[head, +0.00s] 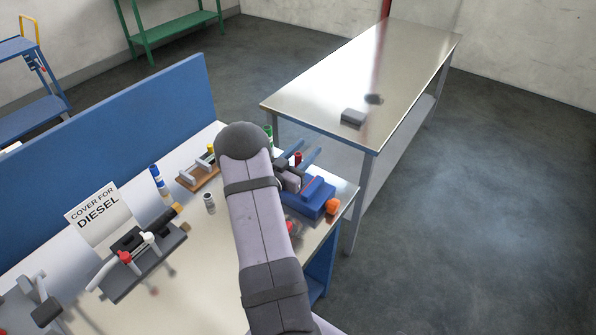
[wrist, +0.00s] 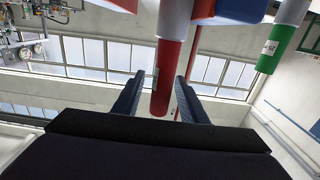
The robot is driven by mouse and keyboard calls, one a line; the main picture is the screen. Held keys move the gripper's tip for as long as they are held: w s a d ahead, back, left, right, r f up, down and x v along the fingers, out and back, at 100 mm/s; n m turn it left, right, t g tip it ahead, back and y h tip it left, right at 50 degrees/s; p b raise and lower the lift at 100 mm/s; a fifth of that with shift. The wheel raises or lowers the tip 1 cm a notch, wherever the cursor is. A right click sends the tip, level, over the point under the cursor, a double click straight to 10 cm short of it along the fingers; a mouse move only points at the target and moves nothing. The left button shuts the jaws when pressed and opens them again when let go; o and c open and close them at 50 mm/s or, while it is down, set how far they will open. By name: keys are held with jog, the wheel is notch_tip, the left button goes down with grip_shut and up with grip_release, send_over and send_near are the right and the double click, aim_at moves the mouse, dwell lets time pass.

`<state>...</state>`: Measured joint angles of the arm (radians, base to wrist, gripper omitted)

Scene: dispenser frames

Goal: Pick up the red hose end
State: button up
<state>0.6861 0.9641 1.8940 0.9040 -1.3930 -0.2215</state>
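The red hose end (wrist: 165,78) is a red cylinder with a small pale label, below a grey section in the wrist view. It shows between my two blue fingers. My gripper (wrist: 158,95) is open, with a clear gap on the left of the red hose end and little visible gap on the right. In the head view the red hose end (head: 298,158) is small, between the fingers of my gripper (head: 300,156) near the bench's far right corner. My arm hides part of the bench there.
A green hose end (wrist: 276,48) hangs to the right in the wrist view. In the head view, a blue block (head: 318,198) and an orange knob (head: 332,206) are close to my gripper. A wooden-based stand (head: 199,178) and a "Cover for diesel" sign (head: 98,213) are left of my arm.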

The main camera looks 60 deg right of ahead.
grip_shut()
jog(key=shift+r, duration=0.25)
notch_tip(320, 180, up, 10)
jog(key=b, duration=0.3)
jog(key=shift+f, duration=0.2)
dwell(0.5)
